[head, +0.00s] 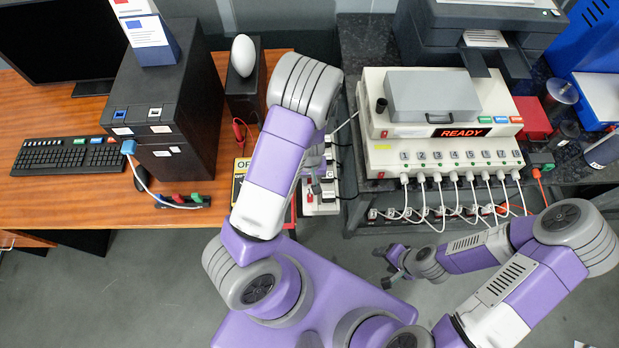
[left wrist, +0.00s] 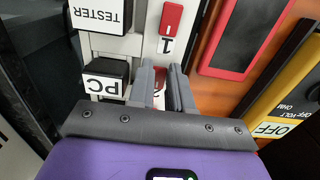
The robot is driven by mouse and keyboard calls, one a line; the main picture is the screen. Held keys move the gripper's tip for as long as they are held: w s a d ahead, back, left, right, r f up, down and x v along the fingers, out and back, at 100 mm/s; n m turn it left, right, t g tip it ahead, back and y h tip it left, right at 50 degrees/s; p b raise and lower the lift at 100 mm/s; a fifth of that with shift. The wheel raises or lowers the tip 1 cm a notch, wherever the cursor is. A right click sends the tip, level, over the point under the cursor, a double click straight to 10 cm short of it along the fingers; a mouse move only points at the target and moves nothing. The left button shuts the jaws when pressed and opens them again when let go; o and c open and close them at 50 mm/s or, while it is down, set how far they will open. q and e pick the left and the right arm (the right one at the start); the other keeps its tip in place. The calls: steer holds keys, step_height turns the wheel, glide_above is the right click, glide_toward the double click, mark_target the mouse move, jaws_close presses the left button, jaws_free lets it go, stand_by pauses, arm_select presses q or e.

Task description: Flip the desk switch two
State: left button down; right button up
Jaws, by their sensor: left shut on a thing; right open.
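The desk switch strip (head: 322,207) is a white power strip at the desk's right edge, partly under my left arm in the head view. The left wrist view shows its white face (left wrist: 131,45), with a red switch (left wrist: 172,17) above a label "1". My left gripper (left wrist: 174,85) is shut at the position below it, around desk switch two. Its label "2" (left wrist: 160,94) is partly visible between the fingers; the switch itself is mostly hidden, so its on or off side cannot be told. My right gripper (head: 388,267) is open and empty, over the floor.
Plugs labelled "TESTER" (left wrist: 98,14) and "PC" (left wrist: 104,78) sit beside the switches. A yellow "OFF" meter (left wrist: 287,100) lies close to the gripper. The black PC tower (head: 165,110) stands left; the tester (head: 440,150) reading "READY" stands right, with several white cables.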

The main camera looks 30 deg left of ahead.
arm_select(q)
steer(key=shift+w+a+r+g+h+p, duration=0.15)
steer(key=shift+r+g+h+p, duration=0.15)
steer(key=shift+g+p, duration=0.45)
steer(key=shift+w+f+p, duration=0.1)
steer(key=shift+p, duration=0.25)
steer(key=shift+w+g+h, duration=0.1)
steer(key=shift+g+h, duration=0.4)
steer(key=shift+g, duration=0.05)
steer(key=c, duration=1.3)
jaws_free()
steer(key=p+v, duration=0.1)
steer(key=v, duration=0.6)
steer(key=shift+w+a+r, duration=0.1)
steer(key=shift+r, duration=0.15)
